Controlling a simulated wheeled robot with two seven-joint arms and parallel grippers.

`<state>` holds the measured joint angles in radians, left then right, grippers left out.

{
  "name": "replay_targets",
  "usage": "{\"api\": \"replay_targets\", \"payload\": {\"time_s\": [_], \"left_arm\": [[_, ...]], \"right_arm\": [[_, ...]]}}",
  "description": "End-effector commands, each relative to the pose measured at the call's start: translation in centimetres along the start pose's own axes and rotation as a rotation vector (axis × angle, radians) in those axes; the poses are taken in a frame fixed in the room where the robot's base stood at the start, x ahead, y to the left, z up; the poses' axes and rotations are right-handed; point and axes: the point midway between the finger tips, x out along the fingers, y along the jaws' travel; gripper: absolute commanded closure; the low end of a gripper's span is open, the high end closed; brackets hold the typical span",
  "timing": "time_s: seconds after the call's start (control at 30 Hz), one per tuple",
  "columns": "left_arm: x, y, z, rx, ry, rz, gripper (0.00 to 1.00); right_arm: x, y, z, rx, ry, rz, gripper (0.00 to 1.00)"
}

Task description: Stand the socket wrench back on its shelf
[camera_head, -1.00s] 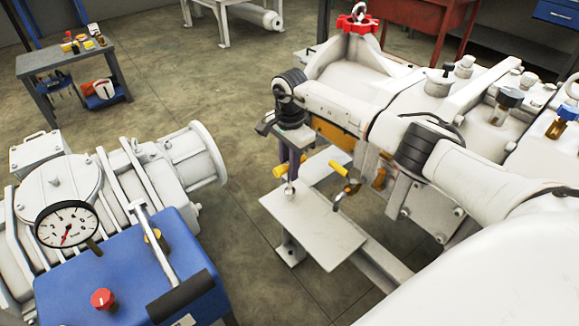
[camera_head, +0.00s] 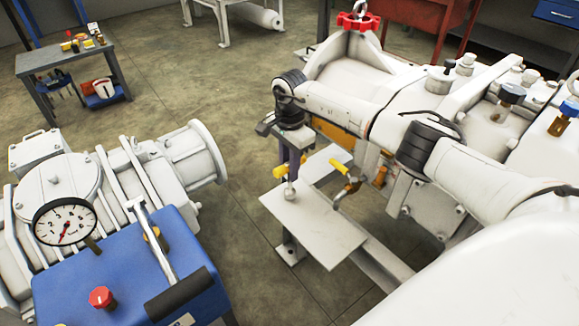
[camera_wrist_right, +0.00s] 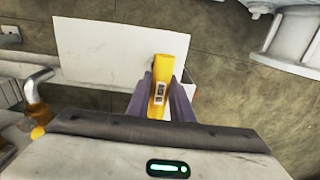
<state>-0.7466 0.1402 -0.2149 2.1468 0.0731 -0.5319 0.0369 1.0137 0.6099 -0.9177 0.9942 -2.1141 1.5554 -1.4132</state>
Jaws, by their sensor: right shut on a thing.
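The socket wrench (camera_wrist_right: 160,85) has a yellow handle with a small printed label. My right gripper (camera_wrist_right: 160,103) is shut on it, with the dark fingers on both sides of the handle. In the head view my right gripper (camera_head: 290,168) points down, with the yellow wrench (camera_head: 279,172) at its fingertips and a metal end below them. The shelf is a flat pale plate (camera_head: 325,232), and it also shows in the wrist view (camera_wrist_right: 95,60). The wrench is over the plate's far left part; I cannot tell whether it touches. My left gripper is not in view.
A bent metal tap with a yellow handle (camera_head: 341,167) is close right of the gripper. The large white pump (camera_head: 420,200) stands behind and right. A blue box with a gauge (camera_head: 66,221) and another pump (camera_head: 180,160) are at left. Floor is clear between.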

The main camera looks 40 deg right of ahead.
Motion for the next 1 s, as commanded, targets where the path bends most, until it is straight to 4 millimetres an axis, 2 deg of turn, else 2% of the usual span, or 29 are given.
{"api": "replay_targets", "payload": {"time_s": [0.97, 1.0], "left_arm": [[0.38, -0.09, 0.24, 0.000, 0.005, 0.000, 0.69], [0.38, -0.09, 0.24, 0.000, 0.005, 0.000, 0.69]], "right_arm": [[0.70, -0.07, -0.02, 0.001, 0.000, -0.002, 1.00], [0.70, -0.07, -0.02, 0.001, 0.000, -0.002, 0.77]]}}
